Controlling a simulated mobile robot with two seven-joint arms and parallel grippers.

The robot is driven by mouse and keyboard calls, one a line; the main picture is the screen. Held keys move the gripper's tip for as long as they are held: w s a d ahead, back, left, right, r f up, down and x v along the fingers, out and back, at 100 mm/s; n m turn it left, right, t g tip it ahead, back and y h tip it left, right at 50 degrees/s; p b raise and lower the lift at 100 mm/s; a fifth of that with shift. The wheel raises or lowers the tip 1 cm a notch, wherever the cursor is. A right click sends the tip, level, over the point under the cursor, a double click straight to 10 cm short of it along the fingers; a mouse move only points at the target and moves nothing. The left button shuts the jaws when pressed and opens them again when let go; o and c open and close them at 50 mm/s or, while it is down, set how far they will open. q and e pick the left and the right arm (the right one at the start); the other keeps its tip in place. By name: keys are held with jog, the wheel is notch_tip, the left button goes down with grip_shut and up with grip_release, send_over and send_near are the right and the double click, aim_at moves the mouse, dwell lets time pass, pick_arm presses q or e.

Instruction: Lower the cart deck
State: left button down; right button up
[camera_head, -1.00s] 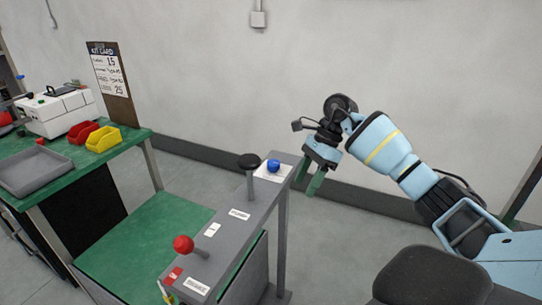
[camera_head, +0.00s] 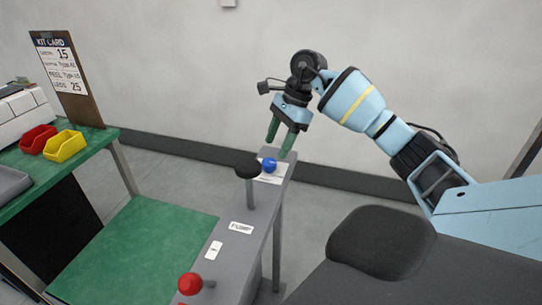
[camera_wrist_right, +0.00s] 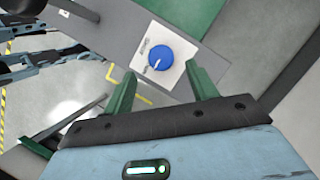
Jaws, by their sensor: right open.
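The cart deck (camera_head: 150,250) is a flat green surface low beside a grey control rail (camera_head: 240,255). My left gripper is not in view.
A green workbench (camera_head: 80,145) at left carries a red bin (camera_head: 38,139), a yellow bin (camera_head: 65,146), a grey tray (camera_head: 8,184) and a kit card board (camera_head: 65,75). A wall stands behind.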

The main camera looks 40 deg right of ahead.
aim_at(269, 162)
jog(key=x, duration=0.3)
jog(key=shift+w+a+f, duration=0.1)
jog(key=shift+a+f, duration=0.05)
jog(key=shift+f, duration=0.15)
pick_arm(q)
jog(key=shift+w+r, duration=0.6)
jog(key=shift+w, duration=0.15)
pick_arm(e)
jog(key=shift+w+a+f, duration=0.15)
jog(key=shift+a+f, duration=0.05)
jog(key=shift+f, duration=0.4)
jog(key=c, duration=1)
